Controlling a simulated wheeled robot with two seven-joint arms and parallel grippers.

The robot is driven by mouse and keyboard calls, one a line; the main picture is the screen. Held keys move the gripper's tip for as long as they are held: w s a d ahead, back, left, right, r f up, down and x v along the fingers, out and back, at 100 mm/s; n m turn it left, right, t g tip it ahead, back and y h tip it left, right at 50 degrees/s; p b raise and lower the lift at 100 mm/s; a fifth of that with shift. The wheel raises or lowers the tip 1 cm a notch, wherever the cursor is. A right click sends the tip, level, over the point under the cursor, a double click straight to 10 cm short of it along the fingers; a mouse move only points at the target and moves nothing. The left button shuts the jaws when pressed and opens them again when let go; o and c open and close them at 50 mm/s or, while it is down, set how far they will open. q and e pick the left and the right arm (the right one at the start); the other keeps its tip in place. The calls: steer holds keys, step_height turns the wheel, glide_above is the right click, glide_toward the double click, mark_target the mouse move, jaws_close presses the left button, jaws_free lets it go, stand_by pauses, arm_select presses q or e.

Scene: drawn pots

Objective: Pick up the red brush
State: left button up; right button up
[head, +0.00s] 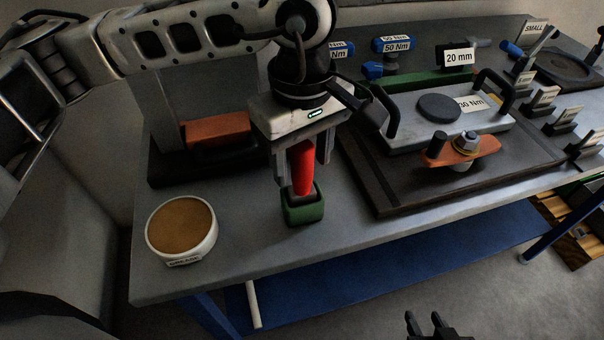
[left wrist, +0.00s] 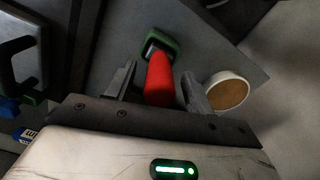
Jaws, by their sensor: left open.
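The red brush (head: 303,168) stands upright in a small green holder (head: 304,209) near the front edge of the bench. My left gripper (head: 304,182) points down over it, open, with one finger on each side of the red handle. In the left wrist view, the red brush (left wrist: 159,80) lies between the two open fingers (left wrist: 160,76), with the green holder (left wrist: 165,41) beyond it. The brush's lower end is hidden inside the holder. My right gripper (head: 430,325) shows at the bottom of the head view, its dark fingers apart and empty, away from the bench.
A round tub with brown contents (head: 181,227) stands left of the holder. A reddish-brown block (head: 217,131) lies behind. To the right are a dark tray (head: 385,195) with a handled grey plate (head: 405,135) and an orange part (head: 462,151). The front bench surface between tub and tray is mostly free.

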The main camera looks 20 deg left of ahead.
arm_select(q)
steer(key=c, duration=1.1)
steer(key=shift+o, duration=0.3)
